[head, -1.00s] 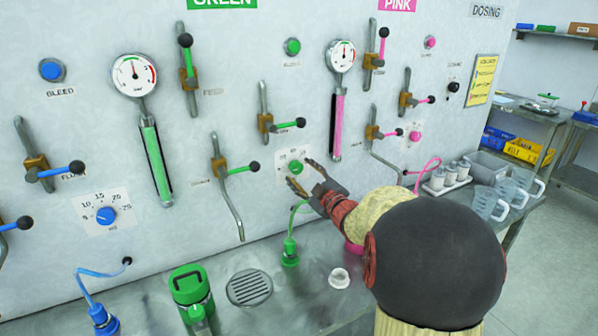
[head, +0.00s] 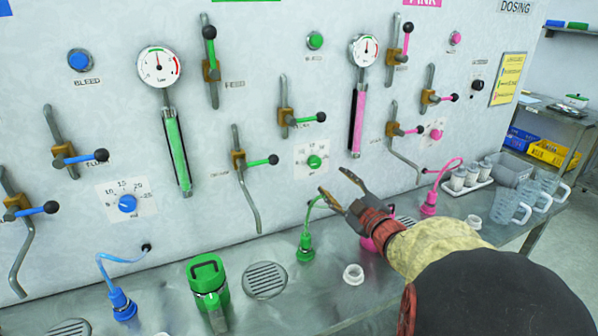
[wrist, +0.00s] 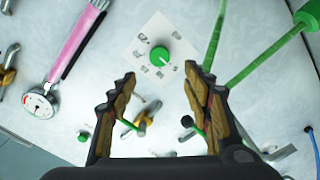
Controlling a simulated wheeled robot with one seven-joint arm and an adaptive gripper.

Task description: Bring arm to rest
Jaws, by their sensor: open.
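My gripper (head: 336,191) is open and empty in the head view, in front of the panel. It is below and to the right of the green dosing dial (head: 314,162), apart from it. In the wrist view my gripper (wrist: 160,86) has both fingers spread, and the green dial (wrist: 160,55) shows between and beyond them. My arm reaches in from the lower right of the head view.
The wall panel holds valve levers, such as a green one (head: 264,161), and gauges (head: 158,65). On the steel counter stand a green canister (head: 207,283), a green bottle (head: 305,248), a white cup (head: 353,274) and clear jugs (head: 512,204) at right.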

